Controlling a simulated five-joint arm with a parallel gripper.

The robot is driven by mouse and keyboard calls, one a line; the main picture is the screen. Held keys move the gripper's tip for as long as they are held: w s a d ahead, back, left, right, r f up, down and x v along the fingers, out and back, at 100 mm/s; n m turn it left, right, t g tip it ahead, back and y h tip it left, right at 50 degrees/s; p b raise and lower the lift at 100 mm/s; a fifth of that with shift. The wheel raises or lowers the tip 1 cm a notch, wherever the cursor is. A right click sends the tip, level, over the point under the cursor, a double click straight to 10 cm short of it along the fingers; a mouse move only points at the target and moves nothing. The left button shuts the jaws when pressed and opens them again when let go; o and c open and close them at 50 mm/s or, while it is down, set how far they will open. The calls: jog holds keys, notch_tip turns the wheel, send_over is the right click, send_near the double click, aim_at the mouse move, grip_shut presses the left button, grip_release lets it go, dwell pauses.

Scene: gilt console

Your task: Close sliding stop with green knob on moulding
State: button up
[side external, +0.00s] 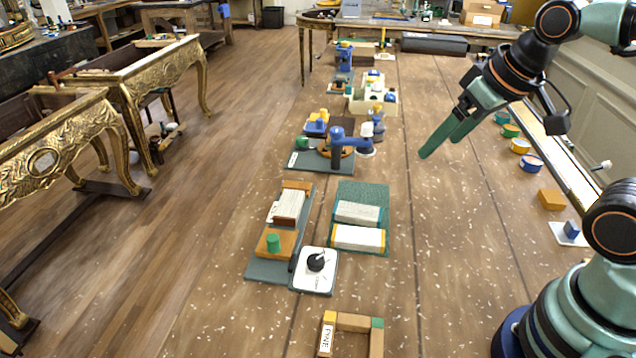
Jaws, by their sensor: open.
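The green knob (273,243) stands on a wooden sliding stop (268,253) on a long grey-blue board (262,269). On the same board, a striped white and red-brown moulding piece (288,206) lies beyond the stop, with a wooden end block (297,186) at its far end. A small strip of board seems to show between stop and moulding; contact is hard to judge. My gripper (438,148) is open and empty, high over the bench, to the right of and beyond the board. Its two green fingers point down and left.
A white plate with a black dial (316,261) sits close right of the stop. A green mat (362,192) with two pale blocks lies right of the moulding. A blue clamp-like fixture (338,150) stands beyond. A wooden frame (354,320) lies nearer. The bench's middle right is clear.

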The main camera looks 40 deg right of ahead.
jog(key=shift+w+a+r, duration=0.1)
jog(key=shift+w, duration=0.05)
jog(key=shift+c, duration=0.9)
jog(key=n+g, duration=0.6)
send_over(273, 237)
notch_tip(273, 237, down, 11)
notch_tip(273, 237, down, 11)
jog(key=shift+f, duration=0.1)
grip_shut()
